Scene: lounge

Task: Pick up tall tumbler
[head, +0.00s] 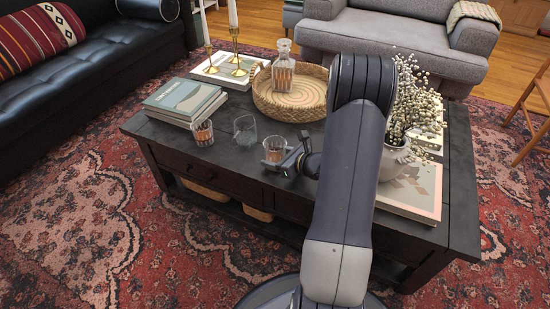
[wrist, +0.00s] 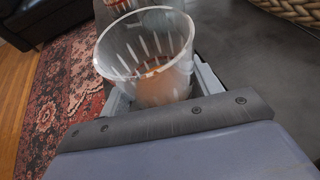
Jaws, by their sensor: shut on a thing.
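A clear glass tumbler (head: 274,149) with pale vertical streaks and an orange-brown lower part stands upright near the front edge of the dark coffee table (head: 300,138). My gripper (head: 279,160) is shut on this tumbler, with a finger on either side. In the wrist view the tumbler (wrist: 145,50) fills the space between the fingers, its open rim towards the camera. It looks to be at table height; its base is hidden, so I cannot tell whether it touches the table.
A plain glass (head: 245,131) and a similar streaked glass (head: 202,133) stand to the left. Behind are a woven tray (head: 262,100) with a decanter (head: 284,70), stacked books (head: 185,100) and brass candlesticks (head: 236,50). A vase of white berries (head: 393,160) stands right, beyond my arm.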

